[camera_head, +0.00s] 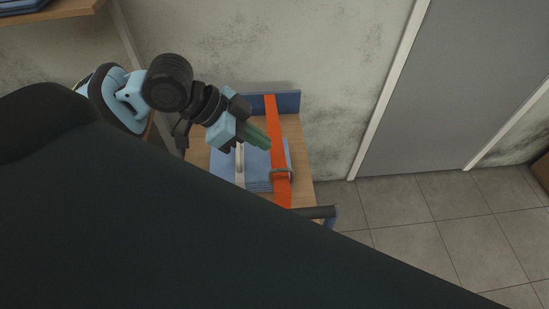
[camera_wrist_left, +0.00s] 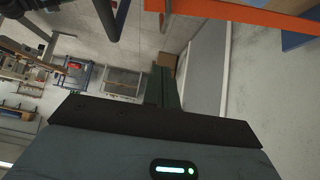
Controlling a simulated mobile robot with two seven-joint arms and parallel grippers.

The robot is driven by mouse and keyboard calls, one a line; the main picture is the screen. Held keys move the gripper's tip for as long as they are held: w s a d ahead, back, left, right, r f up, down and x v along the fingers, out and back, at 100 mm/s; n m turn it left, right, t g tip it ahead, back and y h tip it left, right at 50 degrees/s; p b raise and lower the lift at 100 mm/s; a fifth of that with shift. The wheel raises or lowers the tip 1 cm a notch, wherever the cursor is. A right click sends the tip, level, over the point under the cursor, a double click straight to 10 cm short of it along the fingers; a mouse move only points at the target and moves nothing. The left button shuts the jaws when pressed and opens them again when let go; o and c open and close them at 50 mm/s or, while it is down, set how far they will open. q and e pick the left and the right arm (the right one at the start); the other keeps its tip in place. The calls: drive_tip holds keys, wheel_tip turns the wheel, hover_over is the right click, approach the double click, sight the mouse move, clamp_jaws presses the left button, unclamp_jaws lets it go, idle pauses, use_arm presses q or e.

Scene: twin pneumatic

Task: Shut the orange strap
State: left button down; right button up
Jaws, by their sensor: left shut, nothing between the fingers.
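The orange strap (camera_head: 279,155) runs lengthwise over a small wooden cart top (camera_head: 300,158) in the head view, beside and partly over a stack of blue folded items (camera_head: 260,178). A dark metal buckle or loop (camera_head: 281,174) sits on it near its front end. My left gripper (camera_head: 262,140) is shut and empty, its green fingers just left of the strap and above the blue stack. I cannot tell whether it touches the strap. In the left wrist view the fingers (camera_wrist_left: 163,80) point up, below an orange band (camera_wrist_left: 240,15). My right gripper is not in view.
A pale strap (camera_head: 239,165) lies left of the orange one. A blue board (camera_head: 288,102) stands at the cart's back, against the wall. A dark handle (camera_head: 318,212) is at its front right. A grey door (camera_head: 450,85) and free tiled floor (camera_head: 420,215) lie right.

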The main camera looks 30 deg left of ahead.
sight(287, 169)
use_arm(q)
drive_tip(key=x, duration=0.4)
drive_tip(key=shift+w+d+f, duration=0.1)
drive_tip(key=shift+d+f, duration=0.1)
drive_tip(key=shift+d, duration=0.05)
wheel_tip(287, 169, down, 3)
drive_tip(key=shift+f, duration=0.6)
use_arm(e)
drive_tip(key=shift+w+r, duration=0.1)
